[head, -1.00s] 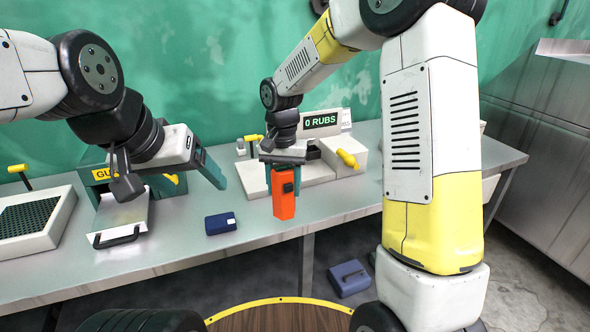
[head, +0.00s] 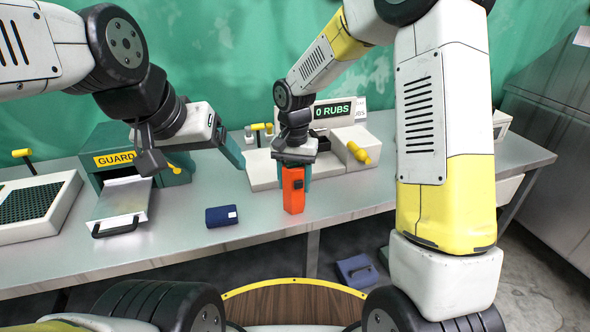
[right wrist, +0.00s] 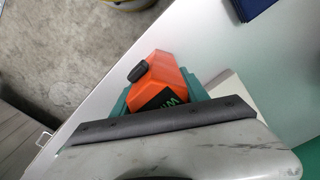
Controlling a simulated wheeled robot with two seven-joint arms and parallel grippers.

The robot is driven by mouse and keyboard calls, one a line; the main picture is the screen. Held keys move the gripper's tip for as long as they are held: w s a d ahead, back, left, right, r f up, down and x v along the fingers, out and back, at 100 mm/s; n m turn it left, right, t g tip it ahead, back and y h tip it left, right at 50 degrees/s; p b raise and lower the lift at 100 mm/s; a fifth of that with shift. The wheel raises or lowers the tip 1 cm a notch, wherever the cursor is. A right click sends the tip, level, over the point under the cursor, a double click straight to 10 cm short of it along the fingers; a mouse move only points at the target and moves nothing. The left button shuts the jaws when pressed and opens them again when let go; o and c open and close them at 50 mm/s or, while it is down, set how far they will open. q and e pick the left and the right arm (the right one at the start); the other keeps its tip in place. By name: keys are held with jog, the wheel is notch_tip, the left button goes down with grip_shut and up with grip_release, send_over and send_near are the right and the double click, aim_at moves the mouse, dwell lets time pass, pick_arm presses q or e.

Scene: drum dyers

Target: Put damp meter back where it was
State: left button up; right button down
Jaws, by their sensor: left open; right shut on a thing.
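The damp meter is an orange block with a black button (head: 293,190). My right gripper (head: 293,170) is shut on it and holds it upright near the bench's front edge, in front of the white machine with the "0 RUBS" display. Whether its lower end touches the bench I cannot tell. In the right wrist view the orange damp meter (right wrist: 155,85) sits between the teal fingers, with a black knob and a dark face with green letters.
A dark blue block (head: 221,215) lies on the steel bench (head: 185,225). The GUARD box (head: 120,155) has a pulled-out tray (head: 122,200). The RUBS machine (head: 265,170) with a yellow handle stands behind the meter. A blue case (head: 357,270) lies on the floor.

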jog(key=c, duration=0.6)
grip_release()
jog(key=shift+f, duration=0.1)
notch_tip(320, 180, up, 12)
jog(key=shift+r, duration=0.1)
jog(key=s+d+r+n+t+y, duration=0.1)
jog(key=s+d+r+t, duration=0.1)
jog(key=s+d+r, duration=0.55)
jog(key=s+d+t, duration=0.1)
jog(key=s+d, duration=0.1)
jog(key=s, duration=0.2)
jog(key=s+d+n+t, duration=0.1)
jog(key=s+d, duration=0.1)
jog(key=s, duration=0.2)
jog(key=s+d+n+t+y, duration=0.1)
jog(key=s+d+t, duration=0.1)
jog(key=s, duration=0.2)
jog(key=shift+s+d, duration=0.2)
jog(key=shift+d, duration=0.15)
